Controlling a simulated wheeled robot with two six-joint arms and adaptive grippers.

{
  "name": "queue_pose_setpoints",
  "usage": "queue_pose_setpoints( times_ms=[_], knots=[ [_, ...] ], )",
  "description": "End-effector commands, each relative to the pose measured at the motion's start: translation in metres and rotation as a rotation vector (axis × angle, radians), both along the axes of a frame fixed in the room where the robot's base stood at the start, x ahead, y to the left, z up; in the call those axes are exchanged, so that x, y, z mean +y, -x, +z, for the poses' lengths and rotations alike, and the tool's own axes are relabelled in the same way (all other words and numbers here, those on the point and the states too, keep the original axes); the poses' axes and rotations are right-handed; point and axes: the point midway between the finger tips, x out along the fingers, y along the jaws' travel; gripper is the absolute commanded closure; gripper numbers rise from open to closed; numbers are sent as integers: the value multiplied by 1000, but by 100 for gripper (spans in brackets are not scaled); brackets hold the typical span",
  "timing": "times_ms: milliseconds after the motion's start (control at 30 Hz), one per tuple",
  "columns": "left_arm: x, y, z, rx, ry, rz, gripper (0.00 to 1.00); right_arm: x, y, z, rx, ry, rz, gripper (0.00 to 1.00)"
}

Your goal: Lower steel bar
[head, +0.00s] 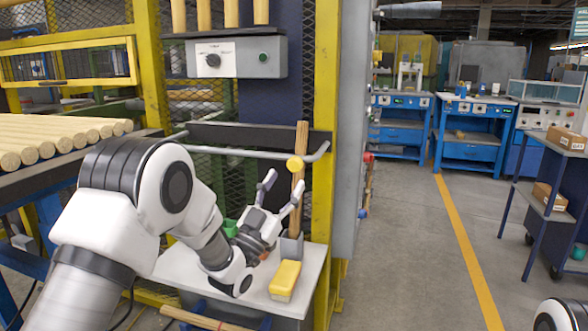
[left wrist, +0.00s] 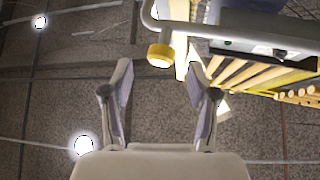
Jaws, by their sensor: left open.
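The steel bar (head: 245,153) is a grey bent tube across the front of the caged machine in the head view, and its curved end also shows at the top of the left wrist view (left wrist: 147,14). It appears raised, roughly level. A yellow round knob (head: 295,163) is by its right end; in the left wrist view the knob (left wrist: 160,55) lies ahead, between the fingertips in the picture. My left gripper (head: 283,187) is open and empty, just below the bar and knob, with no clear contact. My right gripper is out of view.
Round wooden rods (head: 60,142) lie at left. A control box (head: 236,57) is above the bar. The aisle at right is clear.

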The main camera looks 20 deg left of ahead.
Motion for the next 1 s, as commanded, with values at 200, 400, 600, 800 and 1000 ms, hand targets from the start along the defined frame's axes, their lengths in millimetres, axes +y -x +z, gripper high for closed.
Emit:
queue_pose_setpoints(
  times_ms=[200, 400, 600, 800, 1000],
  knots=[
    [14, 36, -31, 5, 1, 0, 41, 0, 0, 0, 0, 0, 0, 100],
    [17, 46, -38, 1, 0, 0, 41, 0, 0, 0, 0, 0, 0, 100],
    [17, 46, -38, 1, 0, 0, 41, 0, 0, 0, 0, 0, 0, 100],
    [17, 45, -47, 16, -1, 0, 41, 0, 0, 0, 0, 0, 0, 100],
    [14, 56, -161, 249, -3, 6, 41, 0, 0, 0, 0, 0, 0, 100]
  ],
)
